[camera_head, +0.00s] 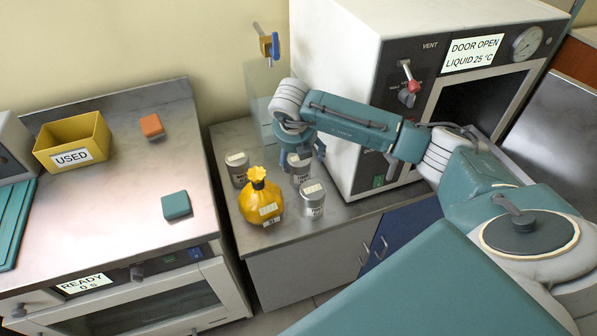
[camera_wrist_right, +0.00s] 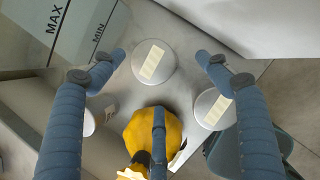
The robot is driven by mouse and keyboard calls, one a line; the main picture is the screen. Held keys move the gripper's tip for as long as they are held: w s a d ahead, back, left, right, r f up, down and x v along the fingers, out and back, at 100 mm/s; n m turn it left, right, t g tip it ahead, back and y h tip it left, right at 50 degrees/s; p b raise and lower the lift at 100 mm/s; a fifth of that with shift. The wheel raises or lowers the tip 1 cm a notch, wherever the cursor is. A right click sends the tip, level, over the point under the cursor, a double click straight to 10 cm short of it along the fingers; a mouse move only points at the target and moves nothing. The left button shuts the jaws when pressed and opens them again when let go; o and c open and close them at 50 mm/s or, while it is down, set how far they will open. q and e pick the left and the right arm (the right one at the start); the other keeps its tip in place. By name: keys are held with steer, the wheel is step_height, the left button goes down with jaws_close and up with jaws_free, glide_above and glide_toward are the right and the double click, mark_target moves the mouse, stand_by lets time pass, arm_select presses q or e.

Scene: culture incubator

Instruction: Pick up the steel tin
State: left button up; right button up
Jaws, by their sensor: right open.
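Three similar grey steel tins with pale labels stand on the metal bench: one at the left (camera_head: 238,170), one at the back (camera_head: 299,174) and one at the front right (camera_head: 312,201). My right gripper (camera_head: 303,151) is above the back tin and partly hides it. In the right wrist view, my right gripper's blue fingers (camera_wrist_right: 160,75) are spread open, with one labelled tin lid (camera_wrist_right: 153,62) between the two upper fingertips. Another tin (camera_wrist_right: 213,109) lies by the right finger, and a third (camera_wrist_right: 89,123) is partly hidden by the left finger. My left gripper is out of view.
A yellow flask (camera_head: 260,204) stands close among the tins, below the gripper's lower finger in the wrist view. A clear tank (camera_head: 259,103) stands behind. The white incubator (camera_head: 337,60) is close on the right. A yellow bin (camera_head: 90,133) sits on the left counter.

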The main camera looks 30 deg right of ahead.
mark_target(298, 159)
steer(key=x, duration=0.3)
steer(key=shift+w+a+b, duration=0.15)
steer(key=shift+w+b, duration=0.05)
steer(key=shift+b, duration=0.2)
steer(key=b+x, duration=0.3)
steer(key=x, duration=0.1)
steer(key=shift+w+f, duration=0.15)
steer(key=shift+w, duration=0.05)
steer(key=shift+w+f, duration=0.1)
steer(key=shift+f, duration=0.05)
steer(key=shift+c, duration=0.8)
steer(key=c, duration=1.1)
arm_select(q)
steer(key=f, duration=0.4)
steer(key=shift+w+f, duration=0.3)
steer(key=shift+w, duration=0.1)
arm_select(e)
steer(key=shift+c, duration=0.2)
